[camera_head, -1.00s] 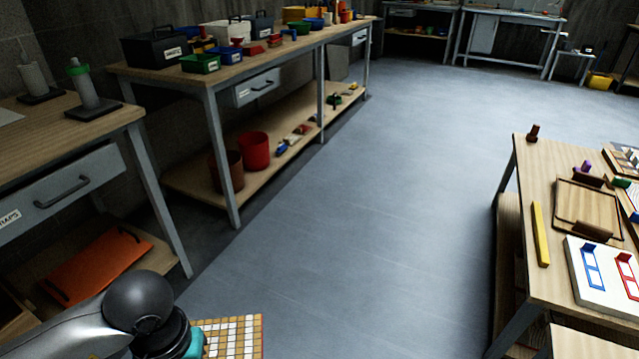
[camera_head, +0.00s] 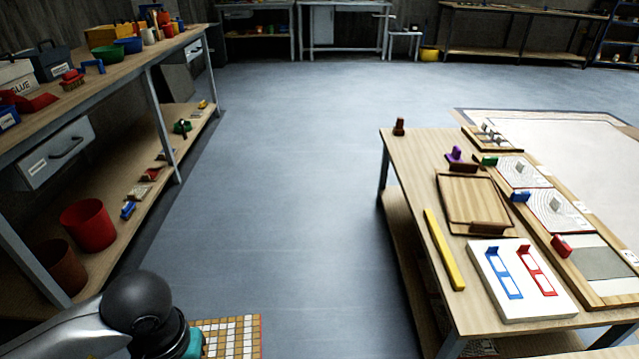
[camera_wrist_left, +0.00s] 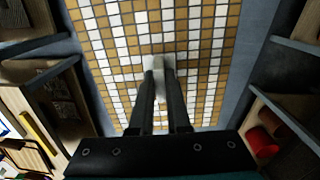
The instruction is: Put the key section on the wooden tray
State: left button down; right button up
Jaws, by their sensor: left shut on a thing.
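A mosaic section (camera_head: 232,338) of ochre and white tiles, which I take as the key section, shows at the bottom of the head view. In the left wrist view the mosaic section (camera_wrist_left: 115,45) fills the upper middle. My left gripper (camera_wrist_left: 160,80) is shut on a pale grip at its middle. The head view shows only part of this wrist, and the section's lower part is cut off. The wooden tray (camera_head: 470,200), with brown handles at its far and near ends, lies on the right-hand table and looks empty. The held section is well left of it. My right gripper is not in view.
On the right-hand table (camera_head: 405,165), a yellow bar (camera_head: 443,248) lies left of the tray. A white board (camera_head: 520,300) with blue and red frames is in front, and panels with small grips stand right. Open floor (camera_head: 290,190) separates this table from the left workbench (camera_head: 120,80).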

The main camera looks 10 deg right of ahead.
aim_at(473, 201)
jog(key=i+z, duration=0.1)
jog(key=i, duration=1.05)
jog(key=i+z, duration=0.25)
jog(key=i, duration=0.3)
jog(key=i+j+z, duration=0.2)
jog(key=i, duration=0.35)
jog(key=i+z, duration=0.2)
jog(key=z, duration=0.25)
jog(key=i+j+z, duration=0.1)
jog(key=z, duration=0.35)
jog(key=i+j+z, duration=0.2)
jog(key=z, duration=0.25)
jog(key=i+z, duration=0.1)
jog(key=z, duration=0.35)
jog(key=j+z, duration=0.1)
jog(key=z, duration=0.35)
jog(key=i+j+z, duration=0.15)
jog(key=z, duration=0.3)
jog(key=i+j+z, duration=0.1)
jog(key=z, duration=0.25)
jog(key=i+j+z, duration=0.15)
jog(key=z, duration=0.2)
jog(key=i+j+z, duration=0.15)
jog(key=z, duration=0.2)
